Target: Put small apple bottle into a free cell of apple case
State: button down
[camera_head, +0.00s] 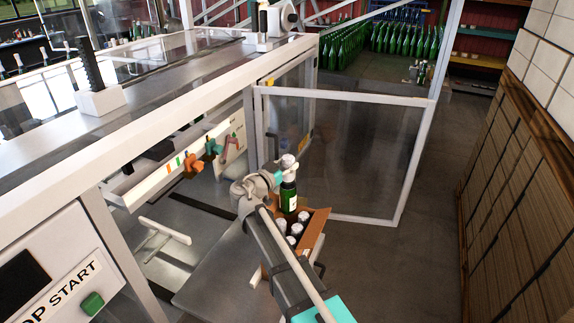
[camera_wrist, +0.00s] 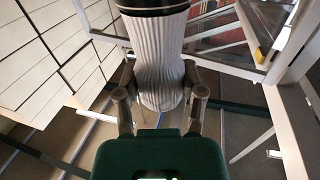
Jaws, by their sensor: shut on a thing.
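The small apple bottle (camera_head: 290,197) is dark green with a white label and a silver-white foil top. It stands upright at the far part of the apple case (camera_head: 315,236), a brown cardboard box. Its lower end meets the case in the picture; I cannot tell whether it is in a cell or above it. My gripper (camera_head: 285,175) is shut around the bottle's neck. In the wrist view the pleated foil neck (camera_wrist: 160,65) sits between both fingers. Several silver-capped bottles (camera_head: 281,226) fill nearer cells. The cell under the held bottle is hidden.
The case rests on a grey metal surface (camera_head: 215,270) beside a machine with a white frame. An open clear door panel (camera_head: 345,150) stands behind the case. Several green bottles (camera_head: 345,45) stand far back. Open floor (camera_head: 430,210) lies to the right.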

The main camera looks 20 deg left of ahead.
aim_at(284, 183)
jog(key=shift+f+b, duration=3.65)
jog(key=shift+f, duration=0.05)
dwell(0.6)
jog(key=shift+r, duration=0.2)
jog(key=shift+r+p, duration=0.35)
jog(key=shift+p, duration=0.2)
jog(key=shift+r+p, duration=3.75)
jog(key=shift+r, duration=0.05)
